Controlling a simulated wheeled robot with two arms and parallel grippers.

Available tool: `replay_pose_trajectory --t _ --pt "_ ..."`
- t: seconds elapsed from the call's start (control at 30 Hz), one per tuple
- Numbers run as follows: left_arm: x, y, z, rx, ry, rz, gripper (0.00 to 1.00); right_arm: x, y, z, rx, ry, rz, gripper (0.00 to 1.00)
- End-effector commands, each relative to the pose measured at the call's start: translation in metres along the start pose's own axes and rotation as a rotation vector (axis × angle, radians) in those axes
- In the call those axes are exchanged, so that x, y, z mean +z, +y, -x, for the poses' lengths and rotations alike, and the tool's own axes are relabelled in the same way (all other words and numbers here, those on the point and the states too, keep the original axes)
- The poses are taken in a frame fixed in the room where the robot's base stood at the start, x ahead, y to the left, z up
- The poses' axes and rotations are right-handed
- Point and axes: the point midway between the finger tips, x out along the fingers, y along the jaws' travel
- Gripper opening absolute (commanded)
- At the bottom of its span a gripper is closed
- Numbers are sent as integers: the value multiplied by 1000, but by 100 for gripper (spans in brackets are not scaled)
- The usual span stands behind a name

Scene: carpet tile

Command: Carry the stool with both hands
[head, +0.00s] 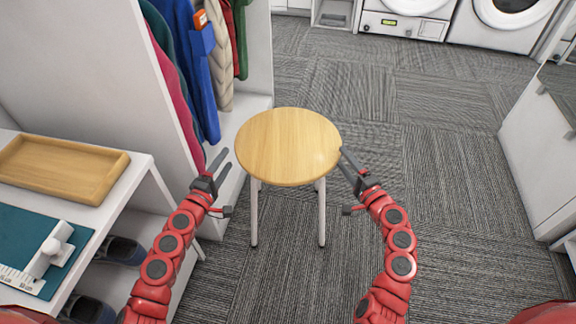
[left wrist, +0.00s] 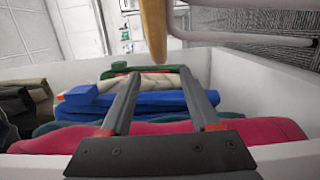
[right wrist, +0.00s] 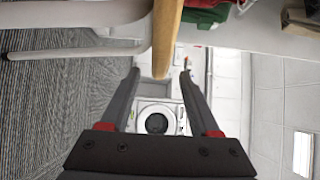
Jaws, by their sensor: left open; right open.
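The stool (head: 288,146) stands upright on the carpet, with a round light-wood seat and pale legs. My left gripper (head: 226,158) is open just left of the seat, with a small gap to the rim. In the left wrist view the rim (left wrist: 153,30) shows just ahead of the open fingers (left wrist: 160,75), lined up between them. My right gripper (head: 342,158) is open at the seat's right edge. In the right wrist view the rim (right wrist: 167,40) reaches between the open fingertips (right wrist: 160,72); whether they touch it I cannot tell. The rear legs are mostly hidden.
A wardrobe with hanging clothes (head: 200,65) stands close on the left. A shelf bench holding a wooden tray (head: 62,165) is at lower left, with shoes (head: 120,250) below. Washing machines (head: 500,20) line the back. A white cabinet (head: 545,150) is on the right. Carpet behind and right of the stool is clear.

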Motion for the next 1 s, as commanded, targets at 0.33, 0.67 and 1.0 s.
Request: replay_pose_trajectory --t 0.33,0.67,1.0 --pt "-1 0 -63 1 3 2 62 1 0 -64 1 -4 0 62" --pt "-1 0 -83 -1 1 0 62 0 1 -83 2 -2 -1 62" --pt "-1 -1 -83 -1 2 -1 44 0 1 -83 2 -1 -1 44"
